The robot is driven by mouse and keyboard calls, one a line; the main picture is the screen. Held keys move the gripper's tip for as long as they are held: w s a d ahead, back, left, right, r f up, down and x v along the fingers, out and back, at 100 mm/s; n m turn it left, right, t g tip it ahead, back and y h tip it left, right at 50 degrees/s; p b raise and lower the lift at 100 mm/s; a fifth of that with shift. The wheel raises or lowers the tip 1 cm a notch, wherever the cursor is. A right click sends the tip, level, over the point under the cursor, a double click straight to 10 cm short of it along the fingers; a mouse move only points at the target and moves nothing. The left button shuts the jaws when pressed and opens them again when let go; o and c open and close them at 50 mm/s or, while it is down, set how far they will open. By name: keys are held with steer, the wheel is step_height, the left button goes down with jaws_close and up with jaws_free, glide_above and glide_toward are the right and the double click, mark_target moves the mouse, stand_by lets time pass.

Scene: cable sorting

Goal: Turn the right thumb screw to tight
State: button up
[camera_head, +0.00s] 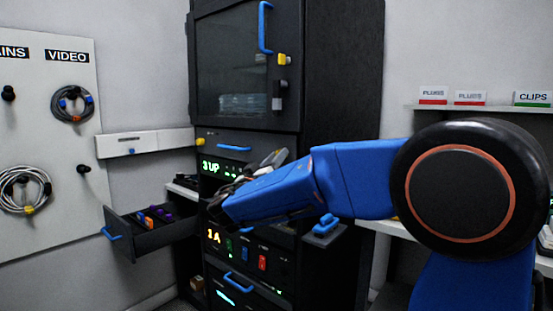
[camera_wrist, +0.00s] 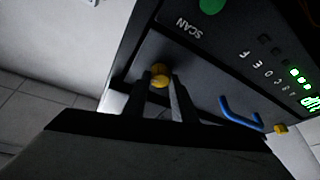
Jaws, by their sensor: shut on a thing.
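The right thumb screw (camera_wrist: 159,70) is a round yellow knob on the dark panel, seen in the wrist view. My gripper (camera_wrist: 161,82) has its two dark fingers shut on this screw, one on each side. The wrist view is turned nearly upside down, so this screw shows at left. The left thumb screw (camera_wrist: 280,128) is at the panel's other end, and it also shows in the head view (camera_head: 201,141). In the head view my arm covers the right screw. I cannot tell how tight it is.
A blue handle (camera_wrist: 240,114) sits between the screws. Below the panel is a unit with a green "3 UP" display (camera_head: 214,167). An open drawer (camera_head: 150,236) with coloured pieces sticks out at left. A glass-door cabinet section (camera_head: 231,60) is above.

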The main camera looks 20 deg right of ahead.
steer(key=shift+r+n+g+y, duration=0.1)
steer(key=shift+n+g+y, duration=0.2)
steer(key=shift+n+y, duration=1.65)
steer(key=shift+r+n+g+y, duration=0.15)
steer(key=shift+n+g, duration=0.15)
steer(key=shift+n, duration=3.5)
steer(key=shift+r+n+g+y, duration=0.2)
steer(key=shift+n+y, duration=0.7)
steer(key=shift+n, duration=1.95)
steer(key=shift+f, duration=0.1)
steer(key=o, duration=1)
steer(key=shift+o, duration=0.2)
steer(key=shift+s, duration=0.1)
steer(key=v, duration=1.7)
steer(key=shift+r, duration=0.25)
